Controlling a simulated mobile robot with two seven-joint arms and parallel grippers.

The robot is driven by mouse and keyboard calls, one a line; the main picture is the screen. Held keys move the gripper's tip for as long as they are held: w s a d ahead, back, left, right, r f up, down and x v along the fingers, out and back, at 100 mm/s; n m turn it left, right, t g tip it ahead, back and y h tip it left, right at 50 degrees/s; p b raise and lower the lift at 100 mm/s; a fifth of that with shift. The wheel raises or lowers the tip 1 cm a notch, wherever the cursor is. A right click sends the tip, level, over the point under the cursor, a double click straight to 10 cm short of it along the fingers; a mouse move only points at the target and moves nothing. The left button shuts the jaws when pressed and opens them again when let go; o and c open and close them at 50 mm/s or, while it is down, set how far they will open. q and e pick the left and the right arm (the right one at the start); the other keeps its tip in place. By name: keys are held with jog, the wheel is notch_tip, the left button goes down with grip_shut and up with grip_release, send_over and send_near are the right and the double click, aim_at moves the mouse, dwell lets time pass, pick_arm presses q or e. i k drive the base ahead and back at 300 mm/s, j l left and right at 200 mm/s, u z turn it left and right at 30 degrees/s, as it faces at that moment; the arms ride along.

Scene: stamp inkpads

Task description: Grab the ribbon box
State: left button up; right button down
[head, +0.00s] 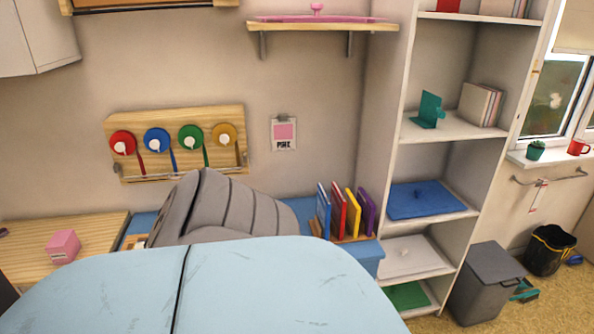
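A small pink box (63,247) sits on the wooden surface (98,238) at the left of the head view. It is the only small closed box I see there, but I cannot tell whether it is the ribbon box. On the wall, a wooden rack (178,118) holds red, blue, green and yellow ribbon rolls with hanging ends. Neither gripper shows in the head view. A large light blue scratched shape and a grey ribbed shape fill the lower middle and hide part of the worktop.
Several coloured upright books (339,212) stand right of the grey shape. A tall white shelf unit (385,130) holds a blue lidded tray (425,200) and other items. A grey bin (487,282) and a black bucket (549,251) stand on the floor at right.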

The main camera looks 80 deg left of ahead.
aim_at(63, 248)
jog(key=u, duration=4.15)
